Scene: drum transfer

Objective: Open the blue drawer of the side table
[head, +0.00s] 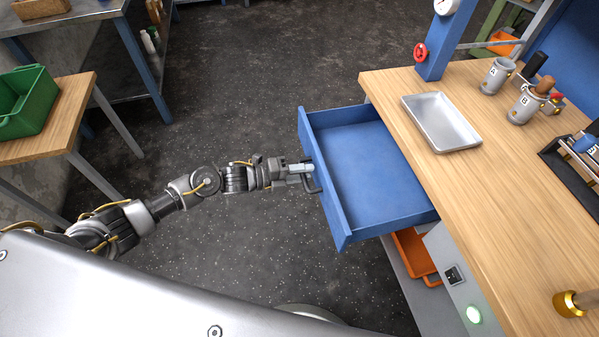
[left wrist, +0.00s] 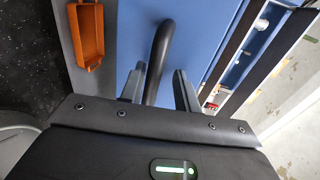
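The blue drawer (head: 372,170) is pulled well out from under the wooden-topped side table (head: 400,97). Its inside is bare. A dark bar handle (head: 315,182) is on its front face, and it shows large in the left wrist view (left wrist: 158,60). My left gripper (head: 308,174) is at the handle. In the left wrist view, the two fingers (left wrist: 160,88) stand apart on either side of the bar, with a visible gap to the right finger. I cannot tell if the left finger touches it. My right gripper is not in view.
An orange bin (head: 413,255) sits below the drawer. A green crate (head: 26,100) is on another table at left. The dark floor (head: 240,75) between the tables is clear.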

